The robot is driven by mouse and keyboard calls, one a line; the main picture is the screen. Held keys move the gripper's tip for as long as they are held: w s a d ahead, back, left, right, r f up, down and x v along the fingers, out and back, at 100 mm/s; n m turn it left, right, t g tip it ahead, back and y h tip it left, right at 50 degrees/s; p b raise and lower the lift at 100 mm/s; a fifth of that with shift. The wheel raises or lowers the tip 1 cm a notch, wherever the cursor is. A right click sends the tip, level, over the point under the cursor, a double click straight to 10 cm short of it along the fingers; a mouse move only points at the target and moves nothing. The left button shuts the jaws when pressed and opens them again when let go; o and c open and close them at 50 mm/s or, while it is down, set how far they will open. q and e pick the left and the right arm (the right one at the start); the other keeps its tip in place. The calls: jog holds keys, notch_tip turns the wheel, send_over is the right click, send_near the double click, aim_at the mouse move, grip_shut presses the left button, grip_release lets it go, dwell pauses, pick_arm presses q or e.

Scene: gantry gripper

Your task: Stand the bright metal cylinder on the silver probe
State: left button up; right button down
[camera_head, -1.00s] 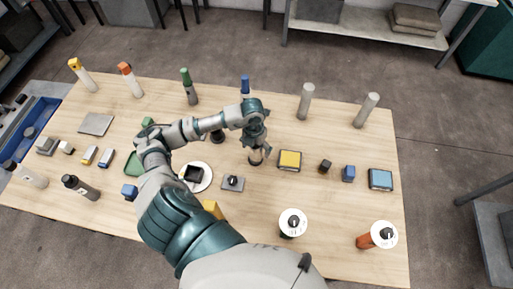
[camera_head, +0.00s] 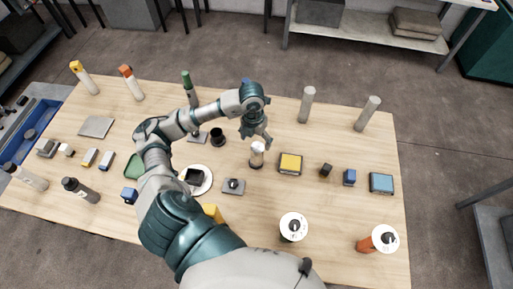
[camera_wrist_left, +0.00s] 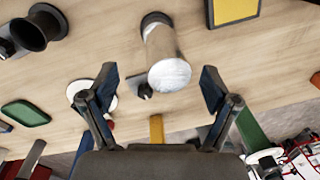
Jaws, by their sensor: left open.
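The bright metal cylinder (camera_head: 257,153) stands upright on the table near the middle, with a dark ring or base at its foot. In the left wrist view the cylinder (camera_wrist_left: 163,45) shows its shiny round top. My left gripper (camera_head: 256,138) is just above it and open. In the wrist view its two fingers (camera_wrist_left: 158,88) are spread apart, with the cylinder's top lying between and beyond their tips, not clasped. I cannot pick out the silver probe for certain; the cylinder may hide it. My right gripper is not in view.
A grey plate with a black knob (camera_head: 233,186) and a yellow-topped box (camera_head: 290,163) lie close by. A black cup (camera_head: 217,137) stands to the left. Two grey cylinders (camera_head: 306,103) (camera_head: 367,111) stand at the back right. Table between them is clear.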

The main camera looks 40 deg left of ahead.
pick_arm(q)
notch_tip(320, 180, up, 4)
jog(key=shift+a+r, duration=0.1)
jog(key=shift+r, duration=0.15)
dwell(0.5)
